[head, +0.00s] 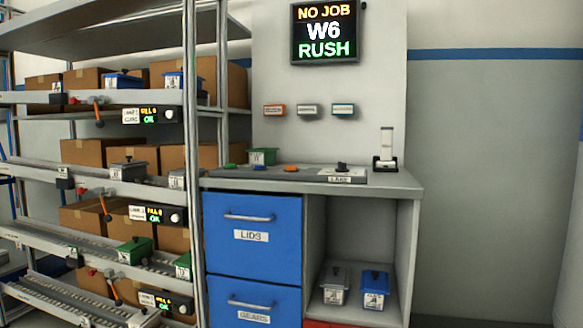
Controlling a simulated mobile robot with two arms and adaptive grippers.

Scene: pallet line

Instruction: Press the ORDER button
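No button with a readable ORDER label shows in the head view. Three small labelled boxes are on the wall panel: an orange one (274,110), a grey one (307,110) and a green one (343,110); their print is too small to read. A black-and-white device (386,163) with an upright white plate stands at the right end of the grey counter (400,181). A screen (324,32) above reads "NO JOB", "W6", "RUSH". Neither of my grippers is in view.
A shelf rack (193,220) with cartons, small bins and lit displays fills the left. Blue drawers (253,216) marked LIDS and GEARS are under the counter. A grey bin (333,285) and a blue bin (374,289) stand in the open cubby. The right side is bare wall.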

